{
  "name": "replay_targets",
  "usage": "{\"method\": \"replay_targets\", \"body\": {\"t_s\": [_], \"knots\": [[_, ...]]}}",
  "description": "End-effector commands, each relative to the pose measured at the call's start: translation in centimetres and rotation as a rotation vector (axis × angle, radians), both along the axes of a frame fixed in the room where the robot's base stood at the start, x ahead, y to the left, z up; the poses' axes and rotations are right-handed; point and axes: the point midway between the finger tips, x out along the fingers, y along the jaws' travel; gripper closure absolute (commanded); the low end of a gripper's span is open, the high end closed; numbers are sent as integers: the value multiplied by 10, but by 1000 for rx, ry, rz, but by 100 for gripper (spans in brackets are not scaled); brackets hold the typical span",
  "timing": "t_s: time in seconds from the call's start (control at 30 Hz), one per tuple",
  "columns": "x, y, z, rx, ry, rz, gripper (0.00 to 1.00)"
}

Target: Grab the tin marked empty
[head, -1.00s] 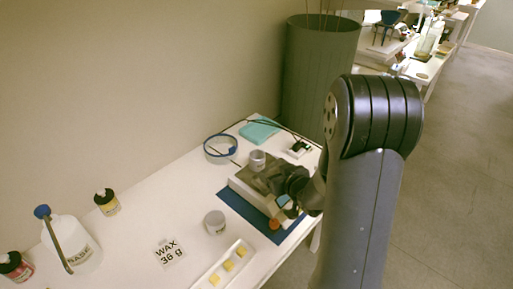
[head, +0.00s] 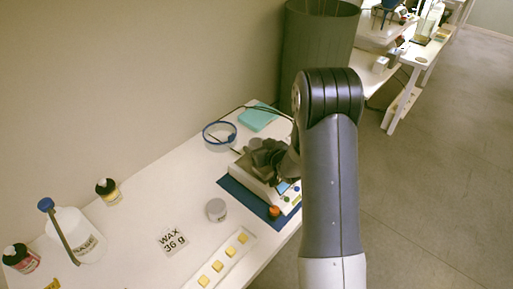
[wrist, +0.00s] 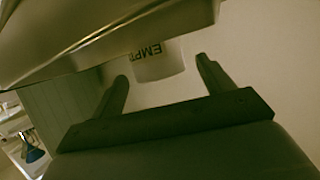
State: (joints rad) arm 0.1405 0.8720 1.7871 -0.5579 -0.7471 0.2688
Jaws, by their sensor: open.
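In the wrist view, a pale tin (wrist: 158,66) with dark letters reading "EMPT", upside down in the picture, shows between the two fingers of my gripper (wrist: 162,72). The fingers are apart, with a gap visible on each side of the tin. In the head view, my gripper (head: 264,158) is over the scale (head: 249,175), at the spot where the tin stands, and largely hides it. A second grey tin (head: 216,210) stands on the table in front of the blue mat; I cannot read its label.
The scale sits on a blue mat (head: 233,192). A "WAX 36 g" card (head: 173,240) and a tray of yellow wax pieces (head: 238,250) lie nearer. A labelled bottle (head: 80,243) and small jars stand left. A blue ring (head: 219,132) and teal item (head: 259,117) lie behind.

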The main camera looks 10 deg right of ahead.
Motion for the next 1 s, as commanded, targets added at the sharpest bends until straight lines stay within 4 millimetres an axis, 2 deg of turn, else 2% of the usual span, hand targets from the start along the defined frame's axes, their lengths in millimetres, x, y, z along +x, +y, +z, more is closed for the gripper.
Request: {"method": "replay_targets", "body": {"t_s": [0.13,0.4,1.0], "knots": [[11,3,-5,0,1,-1,24],[13,3,-6,1,0,-1,24],[13,3,-6,1,0,-1,72]]}}
